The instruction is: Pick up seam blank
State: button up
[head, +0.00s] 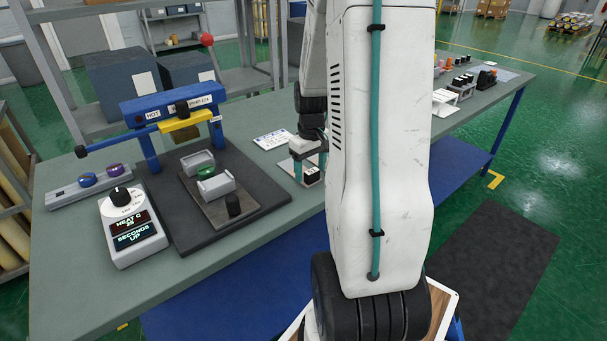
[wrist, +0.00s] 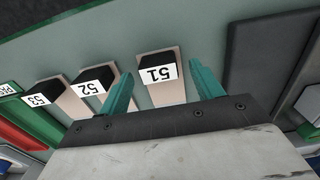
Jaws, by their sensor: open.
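Three flat beige pieces with black blocks and white number labels lie in a row in the wrist view, and they look like the seam blanks: 51 (wrist: 166,92), 52 (wrist: 96,88) and 53 (wrist: 42,98). My gripper (wrist: 160,70) is open, with one teal finger on each side of piece 51. The fingers appear apart from it, and nothing is held. In the head view my gripper (head: 311,166) is low over the bench beside small black blocks (head: 311,175); my arm hides part of this area.
A blue press (head: 170,115) with a yellow bar stands on a dark mat (head: 250,180) to the left. A grey fixture (head: 216,186) holds a green piece. A control box (head: 133,232) stands at front left. A dark panel (wrist: 262,65) lies right of piece 51.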

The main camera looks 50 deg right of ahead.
jog(key=shift+f, duration=0.75)
jog(key=c, duration=1.1)
jog(key=shift+o, duration=0.2)
jog(key=shift+r, duration=0.15)
